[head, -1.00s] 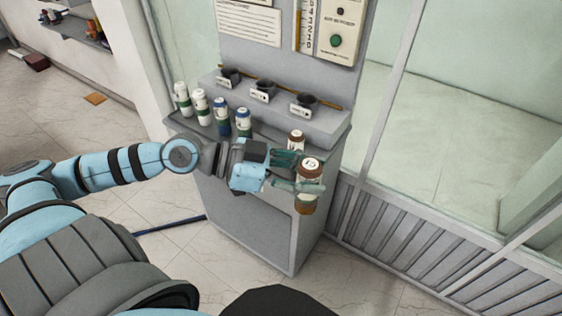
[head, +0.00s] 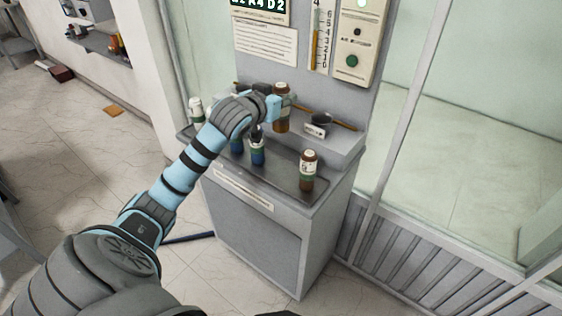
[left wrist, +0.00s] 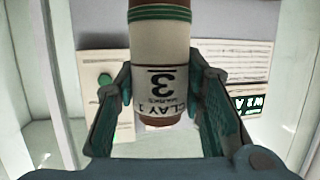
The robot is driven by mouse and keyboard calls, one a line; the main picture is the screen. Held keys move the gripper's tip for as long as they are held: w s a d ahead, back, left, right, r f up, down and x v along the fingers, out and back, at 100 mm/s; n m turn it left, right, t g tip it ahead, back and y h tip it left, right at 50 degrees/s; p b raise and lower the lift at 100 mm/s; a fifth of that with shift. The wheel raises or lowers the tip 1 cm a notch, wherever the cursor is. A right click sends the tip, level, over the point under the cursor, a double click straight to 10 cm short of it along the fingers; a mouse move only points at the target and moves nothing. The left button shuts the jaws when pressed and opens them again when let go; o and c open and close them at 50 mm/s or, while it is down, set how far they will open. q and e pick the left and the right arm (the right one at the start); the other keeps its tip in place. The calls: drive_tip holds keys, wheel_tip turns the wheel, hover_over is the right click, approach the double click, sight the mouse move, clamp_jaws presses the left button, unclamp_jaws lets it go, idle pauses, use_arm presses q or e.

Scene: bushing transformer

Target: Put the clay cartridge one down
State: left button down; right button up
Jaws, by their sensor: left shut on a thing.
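The clay cartridge one (left wrist: 160,62), brown with a cream label reading "CLAY 1" and a 3, is between the fingers of my left gripper (left wrist: 165,85) in the left wrist view. The label reads upside down there. In the head view the cartridge (head: 281,108) stands upright in my left gripper (head: 277,107), in front of the machine's back panel and near the row of dark cups. Whether its base touches anything is unclear. A dark cup (head: 318,122) with a small tag shows to its right; the other cups are mostly hidden by my arm. My right gripper is not seen.
Another brown cartridge (head: 308,168) stands at the right of the grey tray (head: 284,177). A blue-banded cartridge (head: 257,150) stands near the tray's middle and a white-topped one (head: 196,110) at left. A panel with a green button (head: 352,61) rises behind.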

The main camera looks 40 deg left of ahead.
use_arm(q)
wheel_tip(320, 180, down, 17)
drive_tip(key=b, duration=0.2)
drive_tip(key=shift+d, duration=0.1)
drive_tip(key=c, duration=1.1)
unclamp_jaws()
drive_tip(key=shift+o, duration=0.2)
drive_tip(key=shift+r, duration=0.1)
